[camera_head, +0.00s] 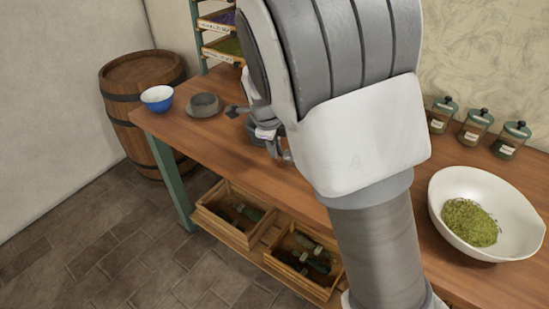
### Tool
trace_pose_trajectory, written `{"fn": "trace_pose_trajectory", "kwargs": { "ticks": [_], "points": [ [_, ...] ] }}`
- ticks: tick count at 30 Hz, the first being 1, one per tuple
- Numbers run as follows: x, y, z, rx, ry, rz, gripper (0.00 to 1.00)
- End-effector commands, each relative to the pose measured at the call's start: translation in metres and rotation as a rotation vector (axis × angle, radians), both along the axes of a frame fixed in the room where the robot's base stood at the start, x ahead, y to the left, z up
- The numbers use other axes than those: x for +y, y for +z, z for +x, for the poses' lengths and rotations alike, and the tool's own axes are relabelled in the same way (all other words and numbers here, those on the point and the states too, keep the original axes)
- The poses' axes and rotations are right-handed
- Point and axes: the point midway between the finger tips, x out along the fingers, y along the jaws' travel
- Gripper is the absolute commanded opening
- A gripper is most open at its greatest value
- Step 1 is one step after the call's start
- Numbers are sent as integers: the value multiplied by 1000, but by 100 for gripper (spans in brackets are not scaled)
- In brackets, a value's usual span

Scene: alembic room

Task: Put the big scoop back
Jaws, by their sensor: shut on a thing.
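My gripper (270,133) is low over the far part of the wooden table, left of my arm, seen small and partly covered by my own arm. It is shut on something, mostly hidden. A small dark piece (236,111) juts out to the left of the gripper; it may be part of the big scoop, but I cannot tell for sure. A grey-green rounded thing (252,129) shows just behind the gripper, partly covered. A dark grey round vessel (205,104) stands on the table left of the gripper, apart from it.
A blue bowl (157,98) stands at the table's left end, near a barrel (140,80). A tray rack (222,32) is behind. Lidded jars (474,126) and a white bowl of green herbs (487,211) are right of my arm. Crates (303,259) holding bottles sit below the wooden table (205,132).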

Motion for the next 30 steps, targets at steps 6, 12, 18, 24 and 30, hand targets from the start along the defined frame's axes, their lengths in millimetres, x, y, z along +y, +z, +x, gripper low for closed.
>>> {"fn": "trace_pose_trajectory", "kwargs": {
  "ticks": [6,12,18,24,30],
  "points": [
    [1,-21,0,3,-1,-2,0],
    [1,-42,0,0,-1,0,0],
    [1,-41,0,-1,-1,0,0],
    [1,-44,0,0,0,0,33],
    [1,-44,0,0,0,0,50]
  ]
}}
